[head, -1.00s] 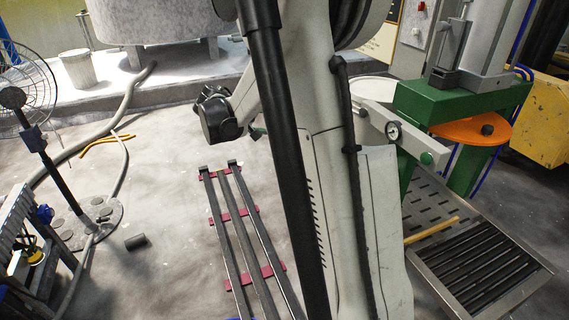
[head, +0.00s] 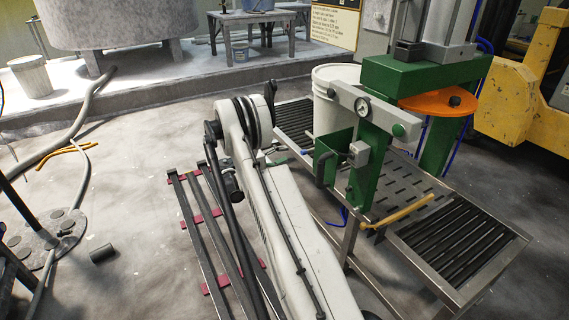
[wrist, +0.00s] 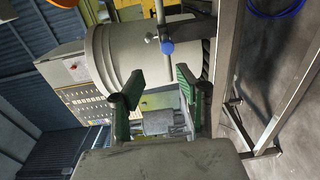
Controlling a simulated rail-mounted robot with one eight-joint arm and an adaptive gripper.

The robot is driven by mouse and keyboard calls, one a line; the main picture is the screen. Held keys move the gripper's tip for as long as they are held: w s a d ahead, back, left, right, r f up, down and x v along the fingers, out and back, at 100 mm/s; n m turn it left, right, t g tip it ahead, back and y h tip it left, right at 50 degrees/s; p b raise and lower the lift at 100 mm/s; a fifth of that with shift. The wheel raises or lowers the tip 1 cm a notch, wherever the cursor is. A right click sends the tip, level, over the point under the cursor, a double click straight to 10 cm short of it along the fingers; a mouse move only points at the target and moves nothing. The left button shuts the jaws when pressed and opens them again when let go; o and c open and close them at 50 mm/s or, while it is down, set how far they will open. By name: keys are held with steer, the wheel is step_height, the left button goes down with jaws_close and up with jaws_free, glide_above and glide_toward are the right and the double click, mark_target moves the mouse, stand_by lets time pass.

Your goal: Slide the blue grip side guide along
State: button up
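The blue grip (wrist: 167,47) shows in the wrist view as a small blue knob on a thin metal rod, in front of a pale pail (wrist: 112,58). My gripper (wrist: 160,74) is open, with green pads on its two fingers. The grip appears just beyond the fingertips, between their lines, with nothing held. In the head view a small blue tip (head: 305,152) shows at the near edge of the roller conveyor (head: 292,118), beside the white pail (head: 335,98). My arm mostly hides the gripper there. The rest of the guide is hard to make out.
The green press (head: 425,75) with an orange disc (head: 437,102) stands over the conveyor. A yellow bar (head: 400,212) lies across the conveyor's near part. Dark rails (head: 205,230) lie on the floor at left.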

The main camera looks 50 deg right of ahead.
mark_target(301, 153)
steer(key=shift+s+f+x, duration=0.1)
steer(key=shift+f+x, duration=0.15)
steer(key=shift+x, duration=1.2)
steer(key=shift+s+f+x, duration=0.15)
steer(key=shift+f+x, duration=0.1)
steer(key=shift+x, duration=1.25)
steer(key=shift+s+f+x, duration=0.1)
steer(key=shift+f+x, duration=0.2)
steer(key=shift+x, duration=1.15)
steer(key=shift+a, duration=0.2)
jaws_close()
steer(key=shift+d, duration=0.15)
steer(key=x, duration=0.5)
steer(key=shift+r, duration=0.1)
